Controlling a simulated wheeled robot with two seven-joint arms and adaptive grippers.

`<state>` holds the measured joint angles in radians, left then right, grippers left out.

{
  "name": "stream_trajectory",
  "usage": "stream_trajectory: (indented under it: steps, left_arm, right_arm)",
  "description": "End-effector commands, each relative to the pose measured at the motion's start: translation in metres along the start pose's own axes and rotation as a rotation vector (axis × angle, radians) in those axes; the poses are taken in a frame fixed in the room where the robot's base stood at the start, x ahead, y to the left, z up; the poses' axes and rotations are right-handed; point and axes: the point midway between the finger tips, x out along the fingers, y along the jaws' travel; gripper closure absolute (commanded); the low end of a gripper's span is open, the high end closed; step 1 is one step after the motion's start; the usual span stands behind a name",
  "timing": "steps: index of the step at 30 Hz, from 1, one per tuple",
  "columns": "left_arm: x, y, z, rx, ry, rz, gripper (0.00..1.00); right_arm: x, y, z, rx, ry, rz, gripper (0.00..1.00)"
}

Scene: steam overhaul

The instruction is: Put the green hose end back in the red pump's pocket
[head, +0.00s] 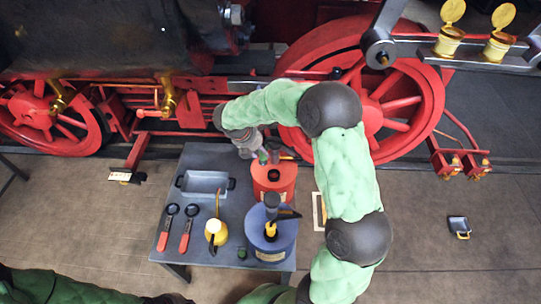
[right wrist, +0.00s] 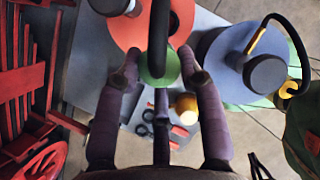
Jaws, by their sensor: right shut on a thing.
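The red pump (head: 275,192) stands on the grey table, with a dark round opening on its top. It also shows at the top of the right wrist view (right wrist: 128,28). My right gripper (head: 258,154) is shut on the green hose end (right wrist: 158,70), which sits between its fingertips with a black hose arching from it. In the wrist view the green end overlaps the red pump's near edge. In the head view the green end (head: 263,158) is small, at the pump's upper-left edge. I cannot tell its height above the pump. My left gripper is out of view.
A blue pump (head: 284,243) with a black hose stands close in front of the red one. A yellow oil can (head: 216,233), two red-handled tools (head: 184,243) and a grey tray (head: 205,174) share the table (head: 200,264). The red-wheeled locomotive (head: 323,50) rises behind.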

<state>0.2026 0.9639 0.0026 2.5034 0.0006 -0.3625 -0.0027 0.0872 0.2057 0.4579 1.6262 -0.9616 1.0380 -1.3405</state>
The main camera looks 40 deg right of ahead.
Motion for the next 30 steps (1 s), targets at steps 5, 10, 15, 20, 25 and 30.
stream_trajectory:
  steps: [5,10,15,20,25,30]
  left_arm:
    - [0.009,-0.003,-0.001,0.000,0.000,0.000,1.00]
    - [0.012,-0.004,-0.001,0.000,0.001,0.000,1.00]
    - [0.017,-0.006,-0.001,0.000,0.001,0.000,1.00]
    - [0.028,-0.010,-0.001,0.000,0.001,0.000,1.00]
    - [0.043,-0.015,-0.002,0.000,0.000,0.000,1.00]
    - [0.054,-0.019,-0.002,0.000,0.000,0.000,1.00]
  right_arm:
    - [0.041,-0.007,0.017,-0.008,0.006,-0.012,1.00]
    - [0.053,-0.010,0.023,-0.013,0.007,-0.014,1.00]
    - [0.059,-0.009,0.021,-0.015,0.007,-0.013,1.00]
    - [0.070,-0.007,0.016,-0.015,0.007,-0.014,1.00]
    - [0.084,-0.005,0.009,-0.015,0.007,-0.014,1.00]
    - [0.095,-0.004,0.005,-0.014,0.007,-0.013,1.00]
